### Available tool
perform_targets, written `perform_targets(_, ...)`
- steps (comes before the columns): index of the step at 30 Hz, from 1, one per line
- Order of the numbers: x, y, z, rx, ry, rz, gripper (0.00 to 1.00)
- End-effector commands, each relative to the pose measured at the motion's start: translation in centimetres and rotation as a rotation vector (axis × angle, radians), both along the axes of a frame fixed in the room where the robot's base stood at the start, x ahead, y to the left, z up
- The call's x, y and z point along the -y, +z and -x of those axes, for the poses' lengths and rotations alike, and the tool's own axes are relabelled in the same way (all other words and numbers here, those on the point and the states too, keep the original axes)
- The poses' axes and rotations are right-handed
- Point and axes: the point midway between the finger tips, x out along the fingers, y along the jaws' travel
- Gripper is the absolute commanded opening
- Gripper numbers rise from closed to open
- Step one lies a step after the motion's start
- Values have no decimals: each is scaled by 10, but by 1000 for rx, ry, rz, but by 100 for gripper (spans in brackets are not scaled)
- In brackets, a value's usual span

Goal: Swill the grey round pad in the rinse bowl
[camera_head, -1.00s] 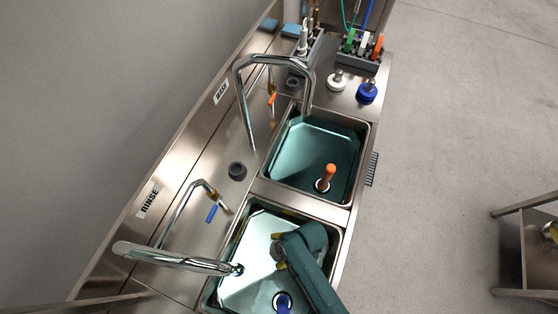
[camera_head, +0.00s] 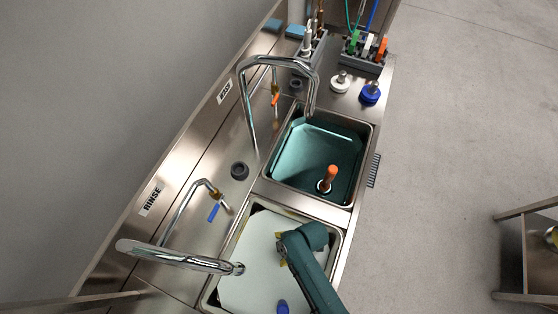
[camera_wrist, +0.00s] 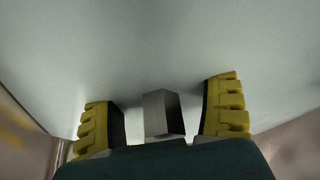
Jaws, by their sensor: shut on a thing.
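My gripper (camera_wrist: 162,95) has yellow fingers with dark inner faces, on either side of a grey block (camera_wrist: 163,115). It is shut on this block, which looks like the handle of the grey round pad. The pad's round face is not visible; a pale grey surface fills the wrist view beyond the block. In the head view my gripper (camera_head: 281,262) is low in the rinse bowl (camera_head: 222,264), mostly hidden by my teal wrist. The bowl's inside shows a pale, opaque surface. Whether the pad touches the bowl floor cannot be told.
A blue-topped object (camera_head: 282,307) pokes up in the rinse bowl near my wrist. The rinse tap (camera_head: 180,257) reaches over the bowl's left side.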

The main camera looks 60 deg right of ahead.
Motion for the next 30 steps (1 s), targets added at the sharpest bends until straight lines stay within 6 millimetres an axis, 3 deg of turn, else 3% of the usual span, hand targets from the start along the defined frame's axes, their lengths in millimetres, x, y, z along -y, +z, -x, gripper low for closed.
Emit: perform_targets(30, -12, 0, 2, 0, 0, 0, 40)
